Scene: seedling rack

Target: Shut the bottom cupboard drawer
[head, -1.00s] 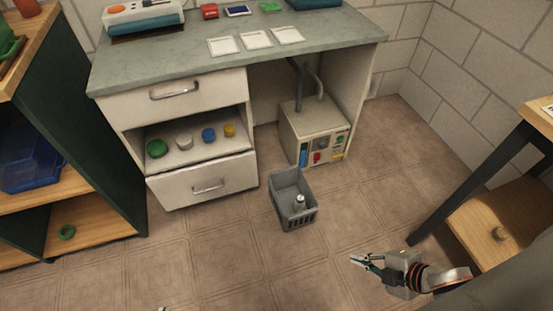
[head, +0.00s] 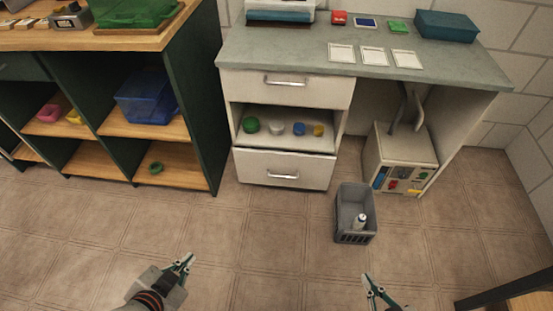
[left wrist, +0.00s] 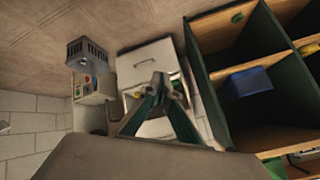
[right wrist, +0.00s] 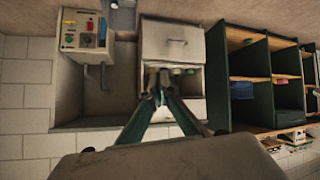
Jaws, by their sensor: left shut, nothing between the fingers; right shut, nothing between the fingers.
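The bottom cupboard drawer (head: 285,170) has a pale front with a metal handle, low in the cabinet under the grey counter. Its front appears to stand slightly out from the cabinet; the exact gap is hard to tell. It also shows in the left wrist view (left wrist: 143,63) and the right wrist view (right wrist: 172,40). My left gripper (head: 187,260) is shut and empty, above the floor, in front and left of the drawer. My right gripper (head: 369,280) is shut and empty, in front and right of it. Neither touches the drawer.
A grey basket (head: 354,222) holding a small bottle stands on the floor right of the drawer. A boxy unit (head: 402,155) stands behind it. A green shelf unit (head: 196,100) is at left. Coloured lids sit in the open compartment (head: 285,140). Floor before the drawer is clear.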

